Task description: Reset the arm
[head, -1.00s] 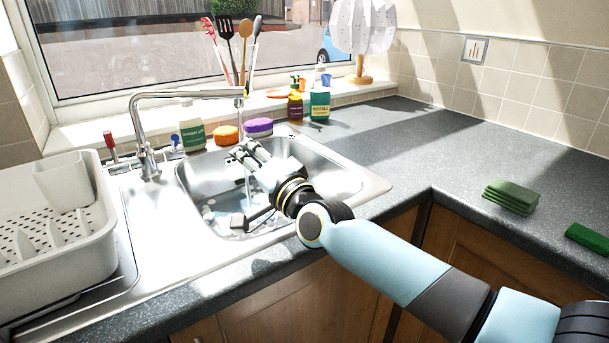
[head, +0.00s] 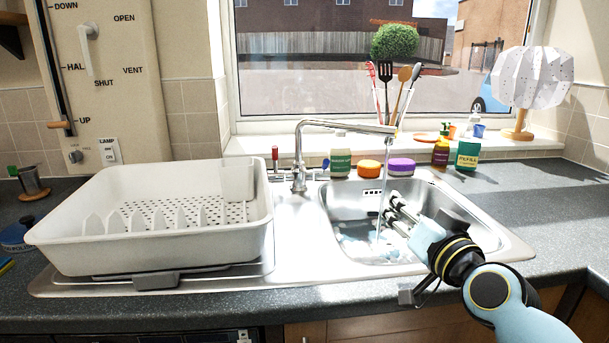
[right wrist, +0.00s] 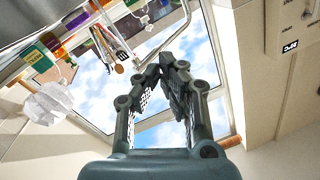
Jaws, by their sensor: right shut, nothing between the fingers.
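My right gripper (head: 392,214) is over the sink basin (head: 340,205), its arm coming in from the lower right. In the right wrist view the right gripper (right wrist: 162,68) has its fingertips together with nothing between them. The tap (head: 345,126) runs, and a stream of water (head: 381,190) falls beside the fingers. Pale foam or water shows at the bottom of the basin, where detail is hard to make out. My left gripper is not in view.
A white dish rack (head: 150,240) stands empty on the drainer at left. A white lamp (head: 532,78) stands on the sill. The right worktop (head: 545,195) is clear.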

